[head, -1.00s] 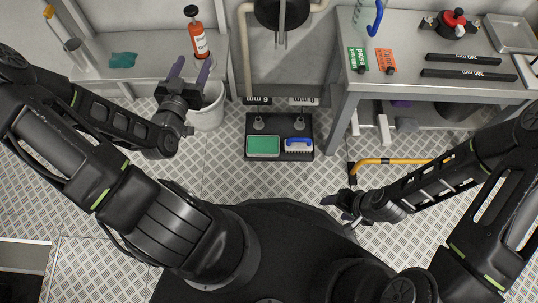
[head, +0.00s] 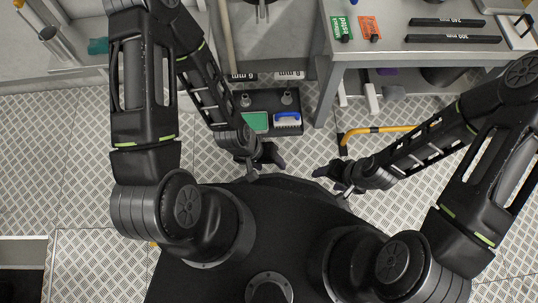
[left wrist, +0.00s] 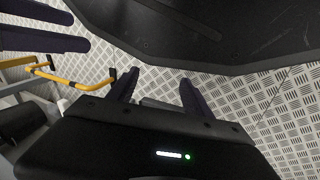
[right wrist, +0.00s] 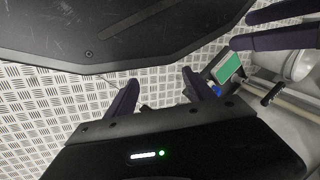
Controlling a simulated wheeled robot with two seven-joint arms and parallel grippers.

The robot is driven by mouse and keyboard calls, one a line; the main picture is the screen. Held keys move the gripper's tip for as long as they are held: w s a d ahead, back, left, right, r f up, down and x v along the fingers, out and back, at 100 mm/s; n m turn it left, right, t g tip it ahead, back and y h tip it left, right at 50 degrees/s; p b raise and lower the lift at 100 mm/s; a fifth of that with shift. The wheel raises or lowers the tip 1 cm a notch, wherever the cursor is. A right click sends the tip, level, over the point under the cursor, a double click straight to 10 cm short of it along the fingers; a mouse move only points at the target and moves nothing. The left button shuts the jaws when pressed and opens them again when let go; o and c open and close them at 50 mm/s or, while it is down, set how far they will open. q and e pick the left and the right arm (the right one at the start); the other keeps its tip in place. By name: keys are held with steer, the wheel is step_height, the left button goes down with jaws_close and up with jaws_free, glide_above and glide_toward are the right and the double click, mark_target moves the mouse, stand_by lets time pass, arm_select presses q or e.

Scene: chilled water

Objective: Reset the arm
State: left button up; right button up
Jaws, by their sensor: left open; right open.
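My left gripper (head: 262,162) is open and empty, low in front of my base, with its arm folded in. It also shows in the left wrist view (left wrist: 160,82), its two fingers apart over the patterned floor. My right gripper (head: 332,182) is open and empty a little to the right of it, and its spread fingers show in the right wrist view (right wrist: 160,82). The two grippers are close but apart. The other gripper's fingers show at the upper left of the left wrist view and the upper right of the right wrist view.
Patterned floor is clear at left.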

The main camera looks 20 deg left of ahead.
arm_select(q)
step_height(320, 180, up, 30)
steer(key=s+d+p, duration=0.2)
steer(key=p, duration=2.8)
steer(key=shift+r, duration=0.25)
arm_select(e)
step_height(320, 180, up, 30)
steer(key=s+a, duration=0.1)
steer(key=s, duration=0.1)
steer(key=shift+a+r+g, duration=0.25)
steer(key=shift+a+g, duration=0.05)
steer(key=shift+a, duration=0.1)
